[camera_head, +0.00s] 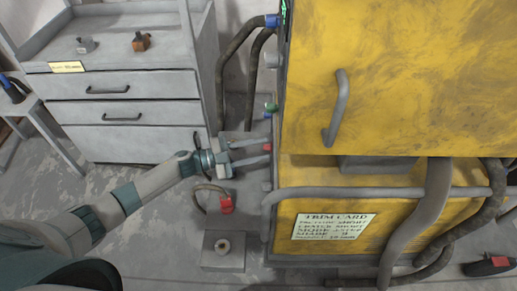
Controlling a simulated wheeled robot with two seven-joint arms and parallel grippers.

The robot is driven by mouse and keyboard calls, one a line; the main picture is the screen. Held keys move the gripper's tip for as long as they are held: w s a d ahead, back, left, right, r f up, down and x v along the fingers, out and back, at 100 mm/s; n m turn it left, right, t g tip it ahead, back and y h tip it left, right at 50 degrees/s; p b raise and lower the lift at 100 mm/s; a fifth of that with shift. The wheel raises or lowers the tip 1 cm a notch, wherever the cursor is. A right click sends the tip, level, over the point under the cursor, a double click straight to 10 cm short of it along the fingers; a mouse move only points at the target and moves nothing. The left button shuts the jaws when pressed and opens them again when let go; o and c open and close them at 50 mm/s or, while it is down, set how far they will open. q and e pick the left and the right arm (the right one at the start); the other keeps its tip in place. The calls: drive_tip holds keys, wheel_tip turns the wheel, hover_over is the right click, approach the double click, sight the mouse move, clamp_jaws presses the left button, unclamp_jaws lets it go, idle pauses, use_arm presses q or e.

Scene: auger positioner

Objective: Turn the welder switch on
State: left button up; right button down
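The large yellow machine (390,80) with scuffed panels fills the right half of the head view. Small coloured fittings stick out of its left side: a blue one at the top, a green one (270,107) lower down, and a red one (267,147) below that. I cannot tell for sure which is the welder switch. My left gripper (266,152) is open, its two fingers pointing right at the machine's left side. The red fitting shows between the fingertips; contact cannot be told. My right gripper is not in view.
A grey drawer cabinet (130,85) with small parts on top stands at the back left. Thick hoses and a pipe (350,193) run across the machine's lower front. A red connector (227,205) and a grey block (222,250) are below my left gripper.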

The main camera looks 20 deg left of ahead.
use_arm(q)
drive_tip(key=shift+a, duration=0.1)
